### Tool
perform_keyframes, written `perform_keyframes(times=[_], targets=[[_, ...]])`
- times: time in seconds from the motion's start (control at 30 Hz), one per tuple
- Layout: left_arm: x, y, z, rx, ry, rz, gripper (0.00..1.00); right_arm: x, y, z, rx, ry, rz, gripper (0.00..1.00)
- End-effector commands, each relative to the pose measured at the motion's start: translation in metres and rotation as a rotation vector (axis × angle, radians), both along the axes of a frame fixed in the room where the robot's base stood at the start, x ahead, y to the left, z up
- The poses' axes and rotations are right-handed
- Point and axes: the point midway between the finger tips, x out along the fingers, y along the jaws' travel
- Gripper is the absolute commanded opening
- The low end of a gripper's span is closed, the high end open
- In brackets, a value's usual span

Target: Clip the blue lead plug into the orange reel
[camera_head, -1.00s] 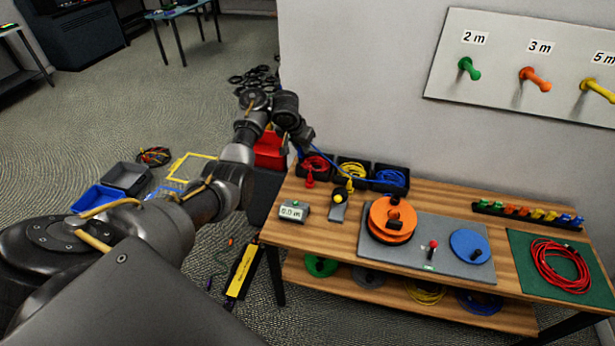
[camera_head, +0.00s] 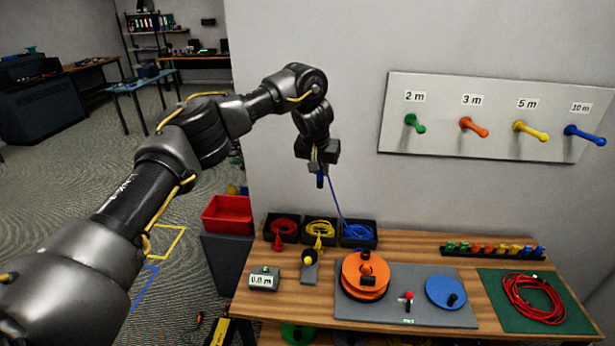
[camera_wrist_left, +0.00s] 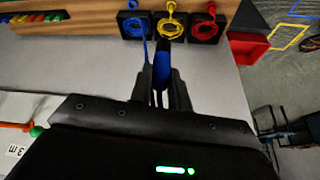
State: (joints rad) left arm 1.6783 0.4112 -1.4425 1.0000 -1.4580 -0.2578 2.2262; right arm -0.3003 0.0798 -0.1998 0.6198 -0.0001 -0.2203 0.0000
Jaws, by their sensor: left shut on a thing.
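My left gripper (camera_head: 319,172) is shut on the blue lead plug (camera_head: 320,182) and holds it in the air above the back of the bench. The plug also shows between the fingers in the left wrist view (camera_wrist_left: 161,68). The blue lead (camera_head: 334,205) runs down from it to the coil in the rightmost black bin (camera_head: 358,243). The orange reel (camera_head: 364,276) lies on the grey mat (camera_head: 420,316), below and to the right of the gripper, with a black knob on top. My right gripper is not in view.
Bins with a red coil (camera_head: 283,227) and a yellow coil (camera_head: 320,230) stand beside the blue one. A length meter (camera_head: 263,279), a red-topped lever (camera_head: 408,299) and a blue disc (camera_head: 445,291) are on the bench. A labelled peg board (camera_head: 480,148) hangs on the wall.

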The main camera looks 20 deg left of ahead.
Motion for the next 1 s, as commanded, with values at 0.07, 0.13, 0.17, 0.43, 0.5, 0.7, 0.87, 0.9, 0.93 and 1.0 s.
perform_keyframes(times=[0.07,0.13,0.17,0.43,0.5,0.7,0.87,0.9,0.93,1.0], targets=[[-0.017,-0.013,0.013,0.005,-0.002,-0.094,0.0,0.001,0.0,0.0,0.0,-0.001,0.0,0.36],[-0.036,-0.03,0.018,0.003,0.001,-0.206,0.0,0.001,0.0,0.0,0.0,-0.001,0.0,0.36],[-0.046,-0.038,0.019,0.002,0.002,-0.264,0.0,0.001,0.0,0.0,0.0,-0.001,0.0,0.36],[-0.165,-0.072,-0.031,-0.002,0.009,-0.768,0.0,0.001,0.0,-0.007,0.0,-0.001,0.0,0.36],[-0.199,-0.067,-0.064,-0.004,0.01,-0.866,0.0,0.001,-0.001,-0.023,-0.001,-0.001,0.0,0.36],[-0.254,-0.057,-0.158,0.0,0.004,-1.009,0.0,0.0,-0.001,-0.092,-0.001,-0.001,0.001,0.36],[-0.267,-0.054,-0.198,-0.001,0.002,-1.038,0.0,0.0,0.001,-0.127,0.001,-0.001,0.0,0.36],[-0.269,-0.054,-0.205,-0.002,0.002,-1.041,0.0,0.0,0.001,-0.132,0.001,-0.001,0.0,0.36],[-0.27,-0.053,-0.209,-0.001,0.002,-1.044,0.0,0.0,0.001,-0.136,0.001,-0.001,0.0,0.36],[-0.272,-0.053,-0.215,-0.001,0.002,-1.049,0.0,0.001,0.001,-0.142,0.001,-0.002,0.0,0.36]])
